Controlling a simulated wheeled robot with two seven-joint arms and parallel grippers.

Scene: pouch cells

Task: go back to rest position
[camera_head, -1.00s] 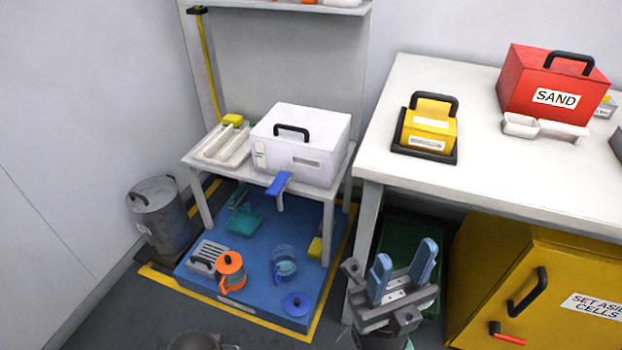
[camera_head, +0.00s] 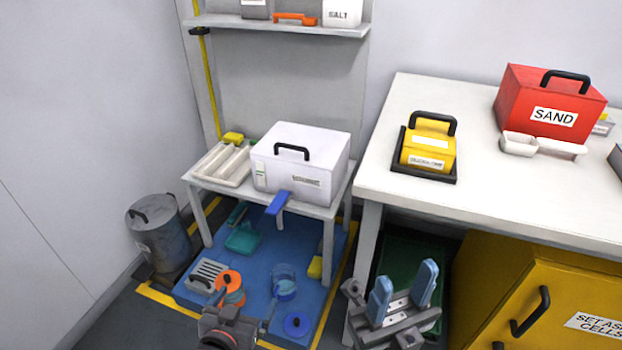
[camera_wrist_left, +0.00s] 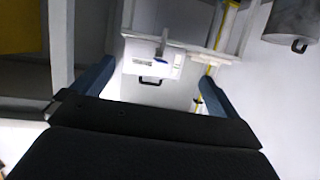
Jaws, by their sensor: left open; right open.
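My left gripper (camera_head: 236,318) is at the bottom of the head view, in front of the blue floor mat, with its body partly cut off by the frame edge. In the left wrist view its two dark blue fingers (camera_wrist_left: 150,90) stand wide apart with nothing between them. The white box with a black handle shows beyond them. My right gripper (camera_head: 402,292) is in front of the right table's legs. Its two light blue fingers point up and stand apart, with nothing between them.
A white box (camera_head: 300,160) stands on a small table (camera_head: 325,208). The right table (camera_head: 385,190) bears a yellow box (camera_head: 428,150) and a red sand box (camera_head: 550,100). A yellow cabinet (camera_head: 500,285) is beneath. A grey bin (camera_head: 160,235) stands left. Several items lie on the blue mat (camera_head: 240,265).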

